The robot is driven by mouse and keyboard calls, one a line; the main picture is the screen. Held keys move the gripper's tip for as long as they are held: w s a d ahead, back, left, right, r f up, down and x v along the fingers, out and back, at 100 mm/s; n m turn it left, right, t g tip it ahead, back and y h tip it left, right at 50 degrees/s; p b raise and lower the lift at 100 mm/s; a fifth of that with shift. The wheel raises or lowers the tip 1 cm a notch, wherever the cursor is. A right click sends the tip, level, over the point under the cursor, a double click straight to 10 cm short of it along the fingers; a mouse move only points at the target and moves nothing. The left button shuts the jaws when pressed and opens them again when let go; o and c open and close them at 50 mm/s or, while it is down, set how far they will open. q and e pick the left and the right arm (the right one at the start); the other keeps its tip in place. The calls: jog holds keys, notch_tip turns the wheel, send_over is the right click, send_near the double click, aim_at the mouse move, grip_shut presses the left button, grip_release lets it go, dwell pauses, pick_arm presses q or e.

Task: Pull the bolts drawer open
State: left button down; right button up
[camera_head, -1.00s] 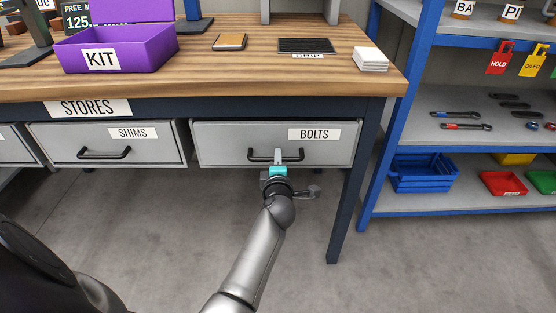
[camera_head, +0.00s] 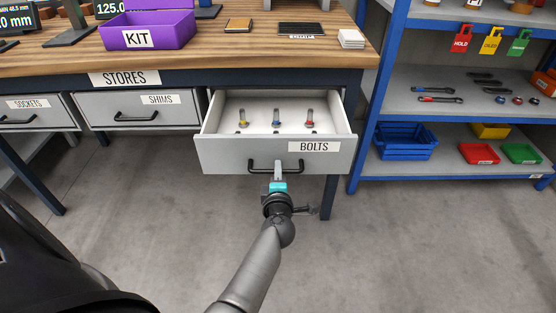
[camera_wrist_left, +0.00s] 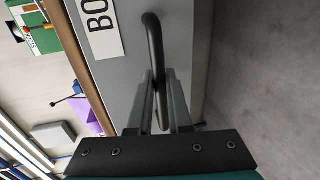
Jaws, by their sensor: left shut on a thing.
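The bolts drawer (camera_head: 222,151) is grey with a white BOLTS label and stands pulled out from under the bench. Its white inside shows several bolts with coloured parts, such as a bolt (camera_head: 276,118) in the middle. My left gripper (camera_head: 278,171) is shut on the drawer's black handle (camera_head: 262,163). In the left wrist view the handle (camera_wrist_left: 152,40) runs between the two fingers (camera_wrist_left: 160,100) of my left gripper. My right gripper is not in view.
The shims drawer (camera_head: 100,112) and the sockets drawer (camera_head: 20,117) are closed at the left. A purple KIT box (camera_head: 165,36) stands on the wooden bench top. A blue-framed shelf (camera_head: 366,120) with bins stands at the right. The grey floor in front is clear.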

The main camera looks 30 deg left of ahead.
pick_arm(q)
jog(key=shift+f+p+v, duration=0.2)
jog(key=shift+v, duration=0.7)
jog(key=shift+f+p+v, duration=0.15)
jog(key=shift+f+v, duration=0.05)
jog(key=shift+v, duration=0.65)
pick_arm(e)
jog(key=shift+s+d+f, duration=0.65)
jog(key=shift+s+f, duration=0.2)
pick_arm(q)
jog(key=shift+d, duration=0.1)
jog(key=c, duration=0.8)
grip_release()
jog(key=shift+c, duration=0.2)
jog(key=shift+s+r, duration=0.1)
